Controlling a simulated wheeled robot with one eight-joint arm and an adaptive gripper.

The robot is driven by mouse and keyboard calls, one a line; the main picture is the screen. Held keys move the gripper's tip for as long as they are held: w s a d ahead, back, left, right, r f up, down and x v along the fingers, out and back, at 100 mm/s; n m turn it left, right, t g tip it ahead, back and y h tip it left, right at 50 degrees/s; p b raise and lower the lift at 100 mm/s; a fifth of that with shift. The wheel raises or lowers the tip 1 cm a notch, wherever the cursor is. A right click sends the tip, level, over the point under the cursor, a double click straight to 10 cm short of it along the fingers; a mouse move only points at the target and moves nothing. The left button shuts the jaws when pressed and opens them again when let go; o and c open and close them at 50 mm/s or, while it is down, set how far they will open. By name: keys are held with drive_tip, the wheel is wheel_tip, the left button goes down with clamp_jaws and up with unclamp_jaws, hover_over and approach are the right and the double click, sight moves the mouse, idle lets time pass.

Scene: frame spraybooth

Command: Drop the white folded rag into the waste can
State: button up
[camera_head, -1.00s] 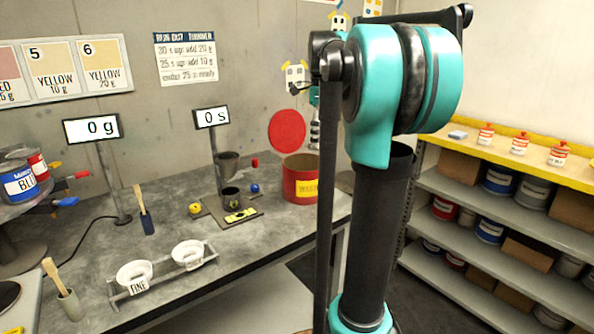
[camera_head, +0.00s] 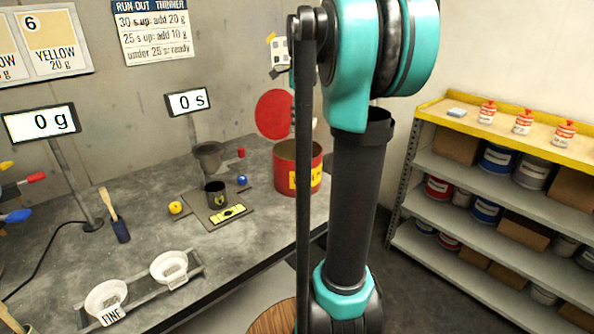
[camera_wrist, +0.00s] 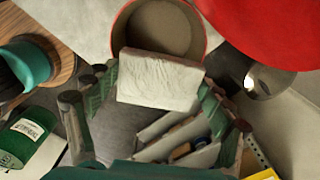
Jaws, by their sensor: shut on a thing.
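The white folded rag (camera_wrist: 158,82) is held between the fingertips of my gripper (camera_wrist: 160,88) in the wrist view. The waste can (camera_wrist: 160,28) shows just past the rag there, its round mouth open and partly covered by the rag. In the head view the red waste can (camera_head: 290,178) with a yellow label stands on the bench, partly hidden by my arm. Its red round lid (camera_head: 273,113) stands raised behind it, and also shows in the wrist view (camera_wrist: 270,28).
Left of the can are a grey cup (camera_head: 208,156), a dark cup (camera_head: 214,193) and small coloured balls. White dishes (camera_head: 168,268) sit in a rack at the front. Displays read 0 g and 0 s. A stocked shelf (camera_head: 438,170) stands at the right.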

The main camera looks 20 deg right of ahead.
drive_tip(key=shift+f, duration=1.15)
drive_tip(key=o, duration=1.2)
wheel_tip(320, 180, up, 12)
drive_tip(key=shift+s, duration=0.1)
